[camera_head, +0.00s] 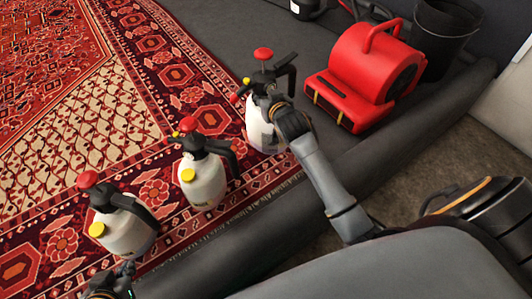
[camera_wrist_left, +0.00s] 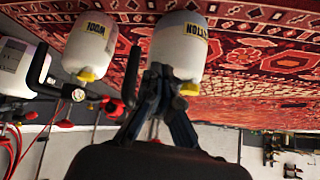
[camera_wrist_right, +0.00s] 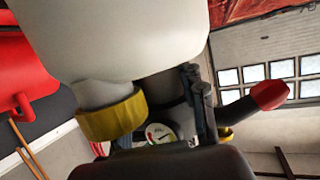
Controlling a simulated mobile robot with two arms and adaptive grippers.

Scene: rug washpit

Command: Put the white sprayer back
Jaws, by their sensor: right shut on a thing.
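A white sprayer (camera_head: 258,131) with a black pump head and red knob stands at the right end of a row of three similar sprayers. My right gripper (camera_head: 276,108) is shut on its black upper part. In the right wrist view its white body (camera_wrist_right: 125,35), yellow cap (camera_wrist_right: 112,115) and gauge are close up. Whether its base touches the rug is hidden. My left gripper (camera_wrist_left: 157,75) has its fingertips together, empty as far as I can see, close to the leftmost sprayer (camera_head: 122,232). In the head view it is partly cut off at the lower left.
The middle sprayer (camera_head: 203,182) has a yellow cap and stands between the other two. A red blower (camera_head: 360,75) and a black bucket (camera_head: 445,35) are at the right. The patterned rug (camera_head: 70,110) is mostly clear at the upper left.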

